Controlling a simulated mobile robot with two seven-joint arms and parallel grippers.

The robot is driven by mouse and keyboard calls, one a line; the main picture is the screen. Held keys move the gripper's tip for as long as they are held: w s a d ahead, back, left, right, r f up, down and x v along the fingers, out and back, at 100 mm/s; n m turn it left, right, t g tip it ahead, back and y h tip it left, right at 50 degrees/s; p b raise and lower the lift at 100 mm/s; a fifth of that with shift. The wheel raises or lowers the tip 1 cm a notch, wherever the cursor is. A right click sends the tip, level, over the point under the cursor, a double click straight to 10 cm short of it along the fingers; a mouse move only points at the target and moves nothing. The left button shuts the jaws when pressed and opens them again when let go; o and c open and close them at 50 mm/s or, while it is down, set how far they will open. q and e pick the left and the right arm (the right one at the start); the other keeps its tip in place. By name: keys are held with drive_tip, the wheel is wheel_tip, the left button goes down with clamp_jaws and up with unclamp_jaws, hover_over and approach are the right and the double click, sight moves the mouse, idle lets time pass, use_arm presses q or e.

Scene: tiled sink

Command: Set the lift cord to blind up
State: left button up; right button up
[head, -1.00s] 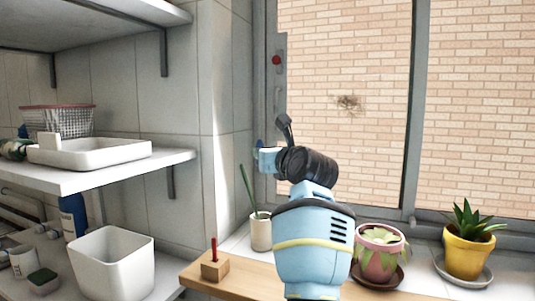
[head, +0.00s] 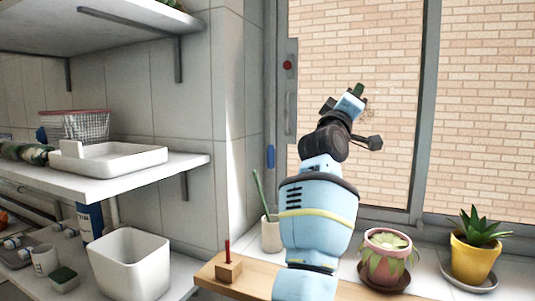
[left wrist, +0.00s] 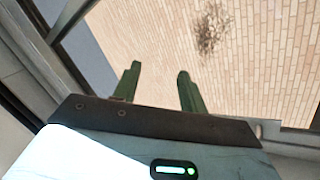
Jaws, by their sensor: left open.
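No cord line or blind can be made out in these views. A small blue oblong piece (head: 270,157) hangs or sits against the wall edge left of the window; I cannot tell whether it belongs to the lift cord. My left gripper (head: 358,89) is raised in front of the window, up and to the right of the blue piece and apart from it. In the left wrist view its two green fingers (left wrist: 159,70) are spread, with nothing between them. My right gripper is in neither view.
The window frame (head: 427,110) has a red round knob (head: 287,65) and a grey handle (head: 290,113). A pink pot (head: 386,268), a yellow pot (head: 472,262) and a white pot (head: 271,236) stand along the sill. Shelves (head: 110,185) and a white bin (head: 130,265) are left.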

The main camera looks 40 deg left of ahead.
use_arm(q)
wheel_tip(320, 180, down, 4)
drive_tip(key=w+a+m+g+y, duration=0.1)
drive_tip(key=w+a+m+g, duration=0.1)
drive_tip(key=g, duration=0.2)
drive_tip(key=n+g+y+p, duration=0.1)
drive_tip(key=n+g+y, duration=0.2)
drive_tip(key=g+y, duration=0.8)
approach(269, 156)
drive_tip(key=w+a+h, duration=0.1)
drive_tip(key=a, duration=0.1)
drive_tip(key=w+a+r+g+h, duration=0.1)
drive_tip(key=w, duration=0.1)
drive_tip(key=shift+w+a+g, duration=0.2)
drive_tip(key=shift+a+g, duration=0.1)
drive_tip(key=shift+a, duration=0.1)
drive_tip(key=shift+p+x, duration=0.3)
drive_tip(key=shift+x, duration=3.65)
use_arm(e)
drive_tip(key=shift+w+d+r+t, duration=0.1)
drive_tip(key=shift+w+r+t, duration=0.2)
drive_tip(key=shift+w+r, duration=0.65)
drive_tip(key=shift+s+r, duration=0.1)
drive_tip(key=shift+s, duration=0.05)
use_arm(q)
clamp_jaws()
drive_tip(key=shift+f, duration=0.1)
